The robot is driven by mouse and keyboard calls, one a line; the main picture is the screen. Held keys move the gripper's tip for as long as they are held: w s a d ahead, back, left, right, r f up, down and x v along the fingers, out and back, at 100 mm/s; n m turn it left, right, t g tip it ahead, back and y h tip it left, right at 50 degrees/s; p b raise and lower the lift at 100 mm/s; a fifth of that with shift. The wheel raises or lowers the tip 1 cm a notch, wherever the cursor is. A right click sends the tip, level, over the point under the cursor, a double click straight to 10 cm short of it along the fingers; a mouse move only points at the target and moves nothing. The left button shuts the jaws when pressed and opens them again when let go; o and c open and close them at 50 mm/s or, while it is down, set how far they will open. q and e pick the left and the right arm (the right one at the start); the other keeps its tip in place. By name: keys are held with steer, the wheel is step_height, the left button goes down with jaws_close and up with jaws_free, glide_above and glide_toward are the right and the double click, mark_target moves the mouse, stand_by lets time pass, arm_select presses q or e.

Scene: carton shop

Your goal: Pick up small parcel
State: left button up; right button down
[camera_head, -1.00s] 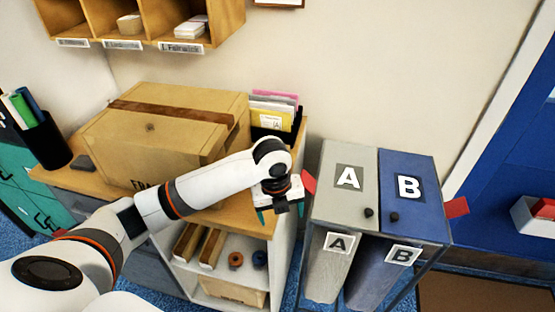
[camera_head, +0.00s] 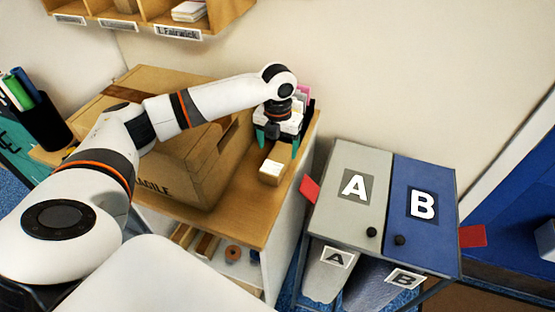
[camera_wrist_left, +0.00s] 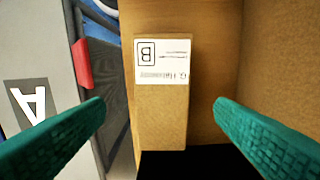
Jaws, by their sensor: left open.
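The small parcel (camera_head: 271,172) is a brown box with a white label on top. It lies on the wooden counter, right of the large carton. In the left wrist view the parcel (camera_wrist_left: 162,110) shows its label, with a boxed letter B and a name line. My left gripper (camera_head: 278,150) is open, with teal fingers pointing down just above and behind the parcel. In the left wrist view the two fingers (camera_wrist_left: 160,115) stand apart on either side of the parcel, not touching it. My right gripper is not in view.
The large carton (camera_head: 180,165) stands close on the left of the parcel. Grey bin A (camera_head: 350,210) and blue bin B (camera_head: 423,190) stand to the right, past the counter's edge. A pen cup (camera_head: 42,125) is at far left. Wall pigeonholes (camera_head: 150,12) are above.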

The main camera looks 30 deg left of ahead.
mark_target(278, 158)
arm_select(q)
steer(key=shift+w+f, duration=0.1)
steer(key=shift+f, duration=0.35)
steer(key=shift+w+f, duration=0.15)
steer(key=shift+f, duration=0.15)
step_height(278, 158, down, 4)
steer(key=shift+a+f+p, duration=0.15)
steer(key=shift+f+p, duration=0.05)
steer(key=shift+p, duration=0.75)
steer(key=shift+f, duration=0.15)
steer(key=c, duration=1.2)
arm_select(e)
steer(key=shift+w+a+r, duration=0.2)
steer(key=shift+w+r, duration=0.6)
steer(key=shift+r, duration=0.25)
arm_select(q)
steer(key=shift+o, duration=0.2)
